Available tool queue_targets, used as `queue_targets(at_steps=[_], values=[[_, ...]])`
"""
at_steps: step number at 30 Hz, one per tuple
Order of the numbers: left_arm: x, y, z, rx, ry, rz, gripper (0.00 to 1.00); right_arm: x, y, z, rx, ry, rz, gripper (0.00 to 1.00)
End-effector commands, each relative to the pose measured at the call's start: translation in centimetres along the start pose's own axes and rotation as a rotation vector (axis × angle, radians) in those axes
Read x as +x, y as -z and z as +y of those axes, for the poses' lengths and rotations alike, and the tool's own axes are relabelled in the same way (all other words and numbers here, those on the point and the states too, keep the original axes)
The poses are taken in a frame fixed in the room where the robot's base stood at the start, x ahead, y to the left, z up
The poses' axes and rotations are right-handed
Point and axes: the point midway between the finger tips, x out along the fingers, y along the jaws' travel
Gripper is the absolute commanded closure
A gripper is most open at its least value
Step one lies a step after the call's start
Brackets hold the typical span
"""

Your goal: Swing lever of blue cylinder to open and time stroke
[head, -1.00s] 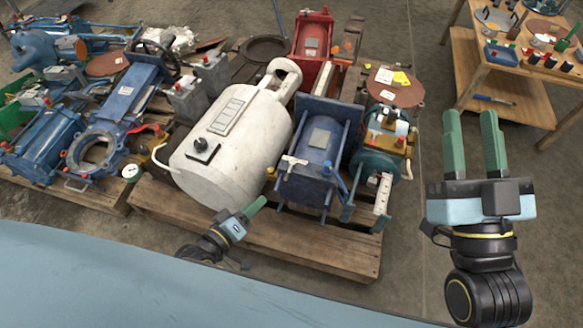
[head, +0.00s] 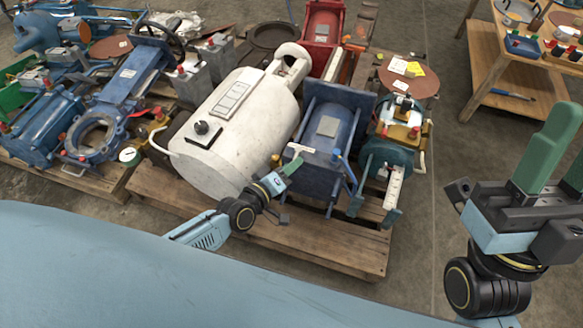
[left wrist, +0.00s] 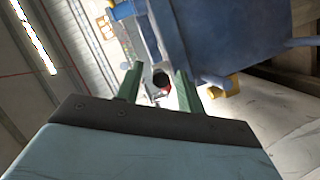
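The blue cylinder (head: 325,130) lies on a wooden pallet between a white tank and a teal unit. A pale T-shaped lever (head: 302,148) shows at its near left end. My left gripper (head: 290,168) is at that end, with its green fingertips close to the lever; I cannot tell whether they touch it. In the left wrist view the left fingers (left wrist: 158,84) are apart, with a dark round end between or beyond them. The blue cylinder's body (left wrist: 215,35) and a yellow fitting (left wrist: 226,87) are to their right. My right gripper (head: 562,155) is open and empty at the right.
The white tank (head: 235,125) is close on the left, the teal unit (head: 385,155) close on the right. The pallet's front boards (head: 300,245) are bare. A wooden bench (head: 480,75) stands at the upper right. The floor between is clear.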

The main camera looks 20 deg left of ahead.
Motion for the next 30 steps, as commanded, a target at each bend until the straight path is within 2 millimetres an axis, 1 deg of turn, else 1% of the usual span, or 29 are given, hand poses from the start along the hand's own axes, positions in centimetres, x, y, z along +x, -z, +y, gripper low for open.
queue_targets(at_steps=[1,5,14,23,30], values=[[0.47,-0.02,-0.02,-0.001,-0.002,0.001,0.62,-0.26,0.18,-0.02,0.000,0.000,0.021,0.64],[0.97,-0.02,-0.02,-0.001,0.000,-0.001,0.62,-0.43,0.69,-0.04,0.001,0.001,0.057,0.64],[1.09,0.02,0.05,-0.001,0.000,-0.001,0.62,-0.43,0.86,-0.04,0.001,0.001,0.067,0.64],[1.07,0.01,0.05,-0.001,0.000,-0.001,1.00,-0.43,0.85,-0.04,0.001,0.001,0.067,0.64],[1.06,0.01,0.05,-0.001,0.000,0.000,1.00,-0.41,0.85,-0.04,0.001,0.001,0.066,0.64]])
